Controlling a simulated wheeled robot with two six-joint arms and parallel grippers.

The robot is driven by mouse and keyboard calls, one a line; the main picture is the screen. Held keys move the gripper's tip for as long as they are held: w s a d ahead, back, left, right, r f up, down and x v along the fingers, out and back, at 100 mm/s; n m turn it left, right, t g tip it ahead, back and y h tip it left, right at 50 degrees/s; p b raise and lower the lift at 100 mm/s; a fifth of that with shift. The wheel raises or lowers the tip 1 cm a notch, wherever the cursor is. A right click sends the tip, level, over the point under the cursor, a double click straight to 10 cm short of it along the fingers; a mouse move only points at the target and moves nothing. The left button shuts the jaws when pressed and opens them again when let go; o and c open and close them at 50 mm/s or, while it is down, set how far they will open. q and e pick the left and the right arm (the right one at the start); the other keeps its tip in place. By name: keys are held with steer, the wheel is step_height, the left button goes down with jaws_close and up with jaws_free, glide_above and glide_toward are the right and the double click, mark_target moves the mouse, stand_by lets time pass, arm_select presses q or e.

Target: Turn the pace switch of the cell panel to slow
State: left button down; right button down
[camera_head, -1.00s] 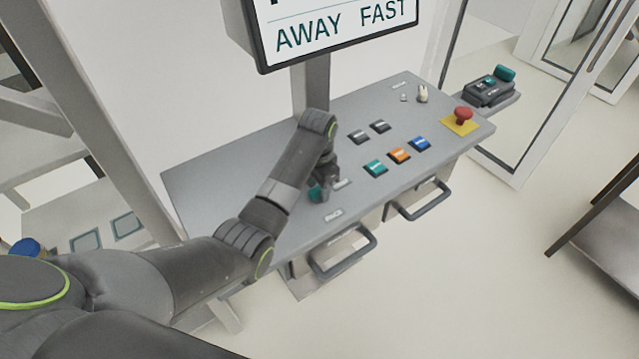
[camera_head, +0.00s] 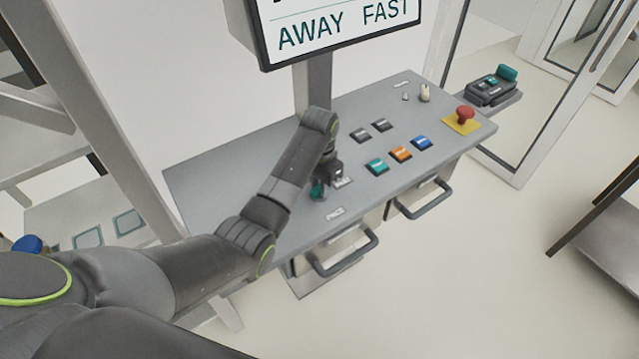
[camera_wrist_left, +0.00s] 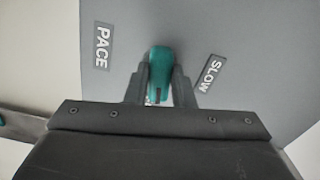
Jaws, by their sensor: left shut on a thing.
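The cell panel (camera_head: 215,180) is a grey sloped console in the middle of the head view. Its pace switch is a teal knob (camera_head: 318,190) near the front edge, partly covered by my left gripper (camera_head: 323,184). In the left wrist view the teal knob (camera_wrist_left: 160,68) sits between the two fingers of my left gripper (camera_wrist_left: 160,80), which is shut on it. The PACE label (camera_wrist_left: 102,46) is to the left of the knob and the SLOW label (camera_wrist_left: 211,73) to its right. The display (camera_head: 345,30) above reads "AWAY FAST". My right gripper is not in view.
Teal, orange and blue buttons (camera_head: 400,154) and two dark ones lie right of the arm. A red emergency button (camera_head: 465,113) sits on a yellow plate at the right end. Two handles (camera_head: 345,255) stick out below the front edge.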

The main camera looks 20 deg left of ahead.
arm_select(q)
steer(key=n, duration=1.1)
steer(key=shift+n, duration=2.3)
steer(key=c, duration=1.2)
jaws_free()
steer(key=shift+c, duration=0.2)
steer(key=shift+w+r, duration=0.1)
